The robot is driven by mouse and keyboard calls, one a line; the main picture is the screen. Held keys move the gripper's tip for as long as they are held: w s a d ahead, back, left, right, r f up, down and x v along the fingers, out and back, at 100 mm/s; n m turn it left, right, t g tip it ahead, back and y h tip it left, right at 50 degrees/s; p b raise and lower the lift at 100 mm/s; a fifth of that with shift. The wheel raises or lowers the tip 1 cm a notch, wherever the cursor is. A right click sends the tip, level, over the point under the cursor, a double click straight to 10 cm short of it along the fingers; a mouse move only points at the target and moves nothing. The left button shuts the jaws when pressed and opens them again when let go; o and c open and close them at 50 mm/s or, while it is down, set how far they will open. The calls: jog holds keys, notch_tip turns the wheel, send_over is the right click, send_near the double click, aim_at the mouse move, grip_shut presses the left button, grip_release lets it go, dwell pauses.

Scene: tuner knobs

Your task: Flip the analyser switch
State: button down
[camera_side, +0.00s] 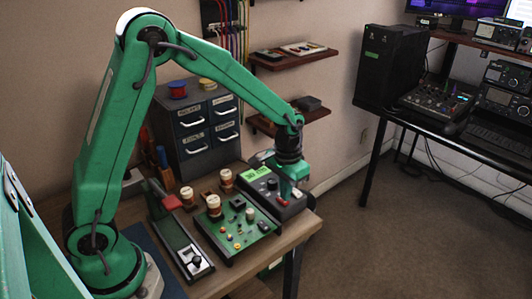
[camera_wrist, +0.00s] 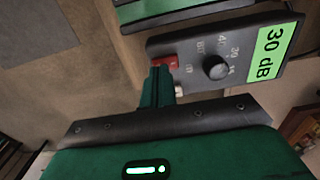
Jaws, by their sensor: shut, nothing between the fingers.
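The analyser is a dark box (camera_side: 262,177) at the right end of the bench, with a bright green display (camera_wrist: 268,52) reading "30 dB". Its panel carries a black round knob (camera_wrist: 216,67) and a small red switch (camera_wrist: 165,61). The red switch also shows in the side view (camera_side: 283,202). A small pale piece (camera_wrist: 180,91) sits beside my fingers, partly hidden. My gripper (camera_wrist: 158,72) is shut and empty, its tips right beside the red switch; I cannot tell whether they touch. In the side view my gripper (camera_side: 291,187) is over the box's right end.
A green circuit board (camera_side: 235,228) with coils and knobs lies left of the analyser. A black key unit (camera_side: 183,250) is further left. A grey drawer cabinet (camera_side: 198,125) stands behind. The bench's right edge is close to the analyser, with open floor beyond.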

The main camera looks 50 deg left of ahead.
jog(key=shift+f, duration=0.45)
